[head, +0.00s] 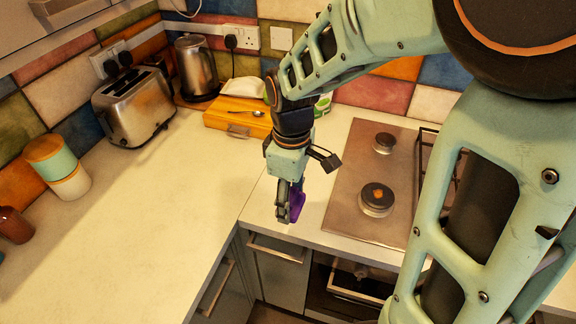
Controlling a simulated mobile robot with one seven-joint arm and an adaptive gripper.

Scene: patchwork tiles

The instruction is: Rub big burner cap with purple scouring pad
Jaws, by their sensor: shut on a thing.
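My gripper (290,210) points down over the counter, left of the hob, and is shut on the purple scouring pad (297,204). The pad is partly hidden by the fingers. I cannot tell whether it touches the counter. The big burner cap (377,195) is a round dark disc at the front left of the steel hob (350,213), to the right of my gripper and apart from it. An orange-brown patch shows on its top. A smaller burner (384,142) sits behind it.
My arm hides the hob's right side. A pan support (427,140) shows partly there. The left counter (160,210) is clear.

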